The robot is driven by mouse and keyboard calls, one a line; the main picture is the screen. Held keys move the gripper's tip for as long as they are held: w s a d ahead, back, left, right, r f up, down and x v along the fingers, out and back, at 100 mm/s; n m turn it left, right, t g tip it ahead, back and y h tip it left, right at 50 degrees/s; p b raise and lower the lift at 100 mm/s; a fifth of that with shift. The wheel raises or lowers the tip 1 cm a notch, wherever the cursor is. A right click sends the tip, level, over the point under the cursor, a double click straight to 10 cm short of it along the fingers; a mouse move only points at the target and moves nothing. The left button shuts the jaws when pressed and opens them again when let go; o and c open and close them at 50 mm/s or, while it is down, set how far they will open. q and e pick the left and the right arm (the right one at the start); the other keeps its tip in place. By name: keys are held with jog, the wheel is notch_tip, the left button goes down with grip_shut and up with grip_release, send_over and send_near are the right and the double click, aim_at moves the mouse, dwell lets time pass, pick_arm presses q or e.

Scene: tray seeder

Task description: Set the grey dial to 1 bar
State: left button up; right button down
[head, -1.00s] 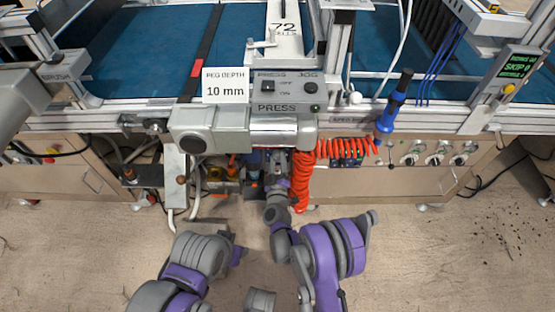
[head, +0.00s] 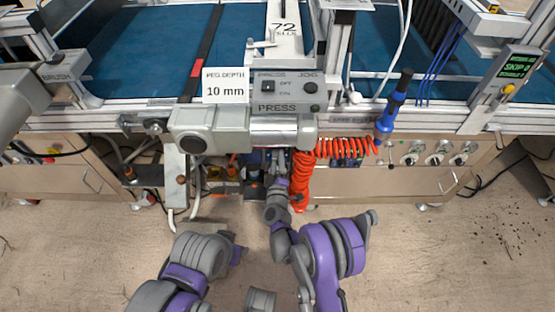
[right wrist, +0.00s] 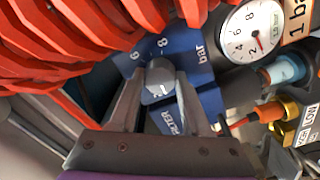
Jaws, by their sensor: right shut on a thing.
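The grey dial (right wrist: 158,75) sits on a blue panel (right wrist: 185,70) marked "bar", with the figures 6 and 8 showing above it in the right wrist view. A short white mark shows on the dial's lower side. My right gripper (right wrist: 160,84) is shut on the dial, one finger on each side; the fingers hide part of the scale. Beside it is a round white gauge (right wrist: 250,32) with a red needle, and a label (right wrist: 298,18) reading "1 bar". In the head view my right gripper (head: 277,160) reaches in below the press. My left gripper is not in view.
Red coiled hose (right wrist: 75,45) hangs close over the dial, and also shows beside my right wrist in the head view (head: 301,180). Brass and blue fittings (right wrist: 288,108) lie right of the fingers. The grey press (head: 245,132) overhangs my right gripper.

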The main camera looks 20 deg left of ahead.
jog(key=shift+c, duration=1.8)
grip_release()
jog(key=shift+s, duration=0.1)
jog(key=p+v, duration=0.1)
jog(key=v, duration=0.9)
jog(key=shift+s, duration=0.3)
jog(key=shift+d+r, duration=0.1)
jog(key=shift+d, duration=0.05)
